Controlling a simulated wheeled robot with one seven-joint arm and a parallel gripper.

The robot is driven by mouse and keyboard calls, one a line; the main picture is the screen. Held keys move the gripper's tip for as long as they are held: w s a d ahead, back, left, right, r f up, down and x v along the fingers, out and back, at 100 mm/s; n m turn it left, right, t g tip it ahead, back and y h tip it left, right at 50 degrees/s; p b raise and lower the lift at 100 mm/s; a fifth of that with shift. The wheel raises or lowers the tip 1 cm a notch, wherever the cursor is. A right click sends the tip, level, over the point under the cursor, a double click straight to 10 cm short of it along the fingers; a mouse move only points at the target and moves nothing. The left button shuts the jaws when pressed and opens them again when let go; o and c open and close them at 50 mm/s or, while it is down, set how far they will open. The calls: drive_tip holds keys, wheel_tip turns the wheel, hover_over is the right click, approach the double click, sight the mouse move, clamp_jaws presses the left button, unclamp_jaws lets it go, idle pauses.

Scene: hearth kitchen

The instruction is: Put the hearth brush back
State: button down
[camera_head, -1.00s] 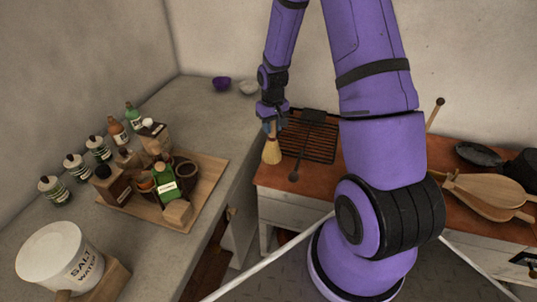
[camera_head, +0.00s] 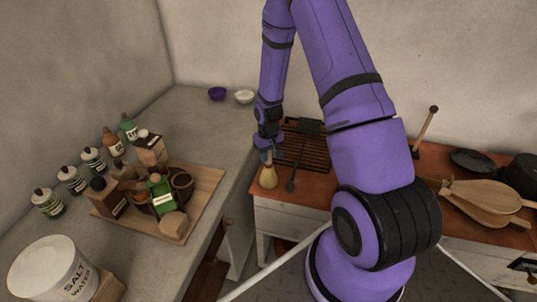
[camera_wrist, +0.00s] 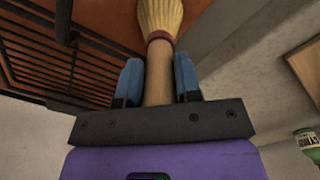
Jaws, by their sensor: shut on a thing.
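The hearth brush (camera_head: 269,176) has pale straw bristles and a wooden handle. My gripper (camera_head: 266,154) is shut on its handle, and the brush hangs bristles down at the left end of the red-brown worktop. In the wrist view the handle of the brush (camera_wrist: 158,75) lies between the two blue fingers of my gripper (camera_wrist: 158,82), with the bristles beyond them. Whether the bristles touch the worktop I cannot tell. The upper end of the handle is hidden by my gripper.
A black grill rack (camera_head: 308,148) and a dark long-handled tool (camera_head: 292,183) lie right beside the brush. Wooden bellows (camera_head: 485,203) and a dark pan lie at right.

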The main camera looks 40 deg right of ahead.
drive_tip(key=shift+f, duration=0.1)
drive_tip(key=c, duration=0.8)
unclamp_jaws()
wheel_tip(320, 180, up, 13)
drive_tip(key=shift+a+f, duration=0.1)
drive_tip(key=shift+f, duration=0.05)
drive_tip(key=s+a+r+t, duration=0.1)
drive_tip(key=s+a+r, duration=0.25)
drive_tip(key=r, duration=0.65)
drive_tip(key=s+a+r+t, duration=0.1)
drive_tip(key=s+a+r, duration=0.25)
drive_tip(key=r, duration=0.65)
drive_tip(key=s+a+r+t, duration=0.1)
drive_tip(key=s+a+r, duration=0.2)
drive_tip(key=s+r, duration=0.3)
drive_tip(key=s+a+r+n+t, duration=0.1)
drive_tip(key=s+r, duration=0.4)
drive_tip(key=s, duration=0.8)
drive_tip(key=shift+s+a+r+t, duration=0.25)
drive_tip(key=shift+a+r+t, duration=0.25)
drive_tip(key=shift+a, duration=0.45)
drive_tip(key=shift+f, duration=0.1)
